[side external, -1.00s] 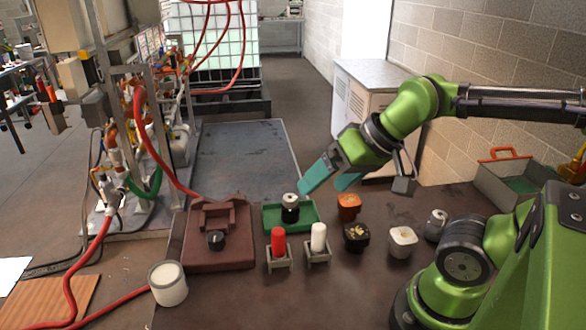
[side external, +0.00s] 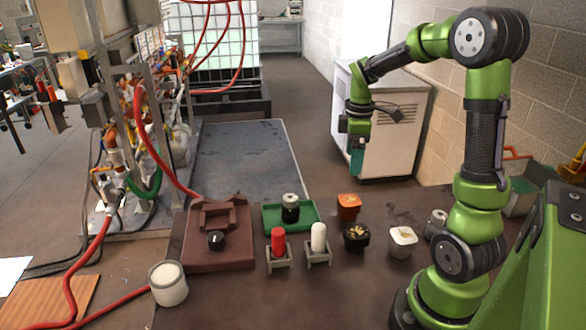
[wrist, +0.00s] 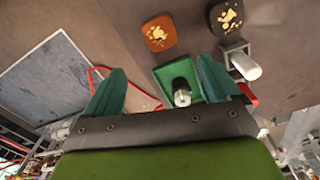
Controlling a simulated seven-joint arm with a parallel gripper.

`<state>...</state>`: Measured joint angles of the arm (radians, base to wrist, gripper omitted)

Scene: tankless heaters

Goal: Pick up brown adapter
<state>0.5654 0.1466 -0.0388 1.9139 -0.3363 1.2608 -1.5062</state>
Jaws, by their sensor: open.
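An orange-brown square cup-like piece with light flecks on top (side external: 348,206) stands on the table behind a near-black one with similar flecks (side external: 356,238). I cannot tell for sure which is the brown adapter; the orange-brown one fits the colour better. In the wrist view the orange-brown piece (wrist: 159,35) is top centre and the dark one (wrist: 226,18) top right. My gripper (side external: 356,172) hangs above the table's far side, fingers down. In the wrist view its teal fingers (wrist: 160,80) are wide apart with nothing held; neither piece is between them.
A green tray (side external: 272,218) holds a black, silver-topped cylinder (side external: 290,208). Red (side external: 278,240) and white (side external: 318,237) cylinders stand in small holders in front. A white square piece (side external: 403,242) and a grey cylinder (side external: 436,222) are to the right. A brown fixture (side external: 216,255) is left.

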